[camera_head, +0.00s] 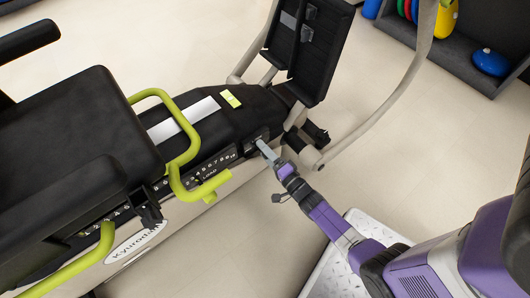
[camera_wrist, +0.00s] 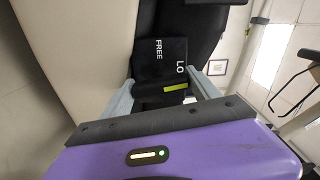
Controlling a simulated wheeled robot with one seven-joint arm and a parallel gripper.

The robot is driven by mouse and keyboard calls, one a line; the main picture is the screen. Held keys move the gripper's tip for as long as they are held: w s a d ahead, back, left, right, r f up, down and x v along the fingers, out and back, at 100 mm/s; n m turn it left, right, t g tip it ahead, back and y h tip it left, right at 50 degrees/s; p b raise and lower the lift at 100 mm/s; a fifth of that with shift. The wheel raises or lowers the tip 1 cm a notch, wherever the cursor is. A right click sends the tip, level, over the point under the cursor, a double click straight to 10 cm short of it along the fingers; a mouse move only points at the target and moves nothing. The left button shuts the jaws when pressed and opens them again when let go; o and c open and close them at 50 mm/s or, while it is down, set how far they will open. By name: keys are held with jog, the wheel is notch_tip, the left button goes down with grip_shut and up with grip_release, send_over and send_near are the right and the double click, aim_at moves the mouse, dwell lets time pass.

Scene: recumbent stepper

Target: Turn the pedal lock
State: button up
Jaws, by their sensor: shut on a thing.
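The pedal lock (camera_wrist: 176,87) is a dark knob with a yellow-green mark, seen in the wrist view between my two grey fingers. Behind it is a black panel (camera_wrist: 160,58) with the white words "FREE" and "LO", the second one cut off. My gripper (camera_wrist: 163,92) is shut on the lock. The mark lies nearer the "LO" side than the "FREE" side in this view. In the head view my gripper (camera_head: 262,146) reaches the side of the stepper's black body (camera_head: 235,122); the lock itself is largely hidden there by the fingers.
The stepper's seat (camera_head: 85,130) and lime-green handle (camera_head: 178,165) are at left. A black pedal plate (camera_head: 308,50) stands above my gripper, with a curved beige bar (camera_head: 385,100) at right. A dark shelf (camera_head: 455,55) is at upper right.

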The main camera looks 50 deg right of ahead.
jog(key=shift+m, duration=1)
jog(key=shift+s, duration=0.1)
jog(key=o, duration=1.4)
jog(key=shift+p+v, duration=0.9)
jog(key=shift+v, duration=2.95)
